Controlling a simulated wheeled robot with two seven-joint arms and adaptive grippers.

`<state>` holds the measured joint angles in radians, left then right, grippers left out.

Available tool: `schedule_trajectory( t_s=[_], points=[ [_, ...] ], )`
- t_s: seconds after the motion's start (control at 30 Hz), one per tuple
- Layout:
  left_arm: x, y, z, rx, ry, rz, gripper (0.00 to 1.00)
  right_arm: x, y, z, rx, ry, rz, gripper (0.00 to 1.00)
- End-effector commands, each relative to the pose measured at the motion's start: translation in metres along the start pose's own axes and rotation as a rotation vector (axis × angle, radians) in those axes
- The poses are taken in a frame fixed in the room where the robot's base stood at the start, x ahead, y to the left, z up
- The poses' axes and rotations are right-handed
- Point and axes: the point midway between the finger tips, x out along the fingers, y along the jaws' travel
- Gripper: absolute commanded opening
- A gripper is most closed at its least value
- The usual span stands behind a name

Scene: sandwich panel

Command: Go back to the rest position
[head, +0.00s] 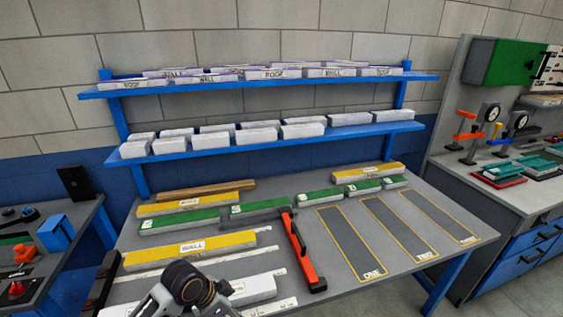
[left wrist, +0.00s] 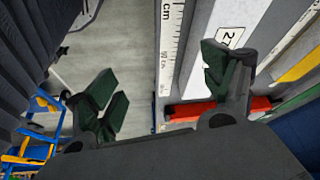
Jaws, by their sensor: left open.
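My left gripper (left wrist: 165,84) is open in the left wrist view, its dark green fingertips spread apart with nothing held between them. Behind the fingers are a white ruler (left wrist: 171,40) and a white panel (left wrist: 200,50) with a numbered label. One of my arms (head: 185,288) shows at the bottom of the head view, over the table's front part; its fingers cannot be made out there. My right gripper is not in view.
The grey worktable (head: 330,270) holds yellow panels (head: 190,248), green panels (head: 180,221), a red bar (head: 300,252) and marked grey strips (head: 350,240). Two blue shelves (head: 270,139) carry several white blocks. Side benches stand left and right (head: 480,190).

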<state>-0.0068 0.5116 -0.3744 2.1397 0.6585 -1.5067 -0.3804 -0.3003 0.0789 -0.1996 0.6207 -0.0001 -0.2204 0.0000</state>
Motion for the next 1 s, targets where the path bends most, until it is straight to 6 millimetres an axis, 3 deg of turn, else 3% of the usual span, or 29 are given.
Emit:
schedule_trajectory(
  t_s=[0.47, 1.0],
  points=[
    [-0.007, 0.033, 0.034, -0.293, -0.007, -0.109, 0.83, 0.0, 0.0, 0.0, 0.0, 0.0, 0.0, 0.83],
    [-0.032, 0.048, 0.097, -0.633, -0.071, -0.258, 0.83, 0.0, 0.0, 0.001, -0.001, 0.0, 0.0, 0.83]
  ],
)
